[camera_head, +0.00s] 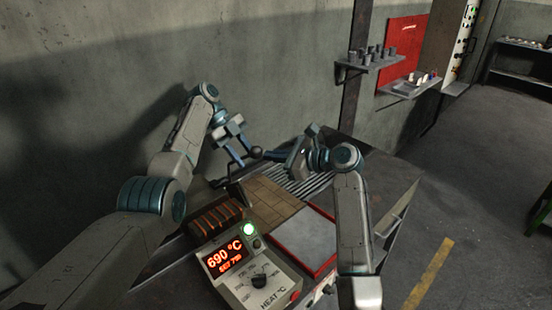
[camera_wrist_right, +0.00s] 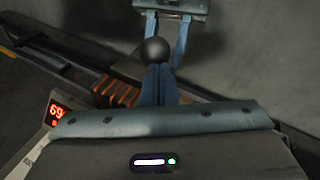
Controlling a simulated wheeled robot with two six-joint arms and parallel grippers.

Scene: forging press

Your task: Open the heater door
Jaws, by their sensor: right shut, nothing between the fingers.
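The heater's control box (camera_head: 250,271) shows a red 690 °C readout, a dial and a lit green button. Behind it lie the heater's tan brick surface (camera_head: 268,204) and a row of glowing orange bars (camera_head: 216,220). A dark ball knob (camera_head: 256,152) is above the bricks; it also shows in the right wrist view (camera_wrist_right: 155,50). I cannot make out the door panel clearly. My right gripper (camera_wrist_right: 158,68) is shut and empty, its tips at the knob; contact is unclear. My left gripper (camera_wrist_right: 166,45) is open on the knob's far side, its fingers apart around the knob's area.
A red-edged tray with a grey surface (camera_head: 303,238) lies right of the bricks. Wall shelves (camera_head: 370,64) with several small grey parts and a red board (camera_head: 404,40) are at the back. The grey wall is close on the left; open floor is at right.

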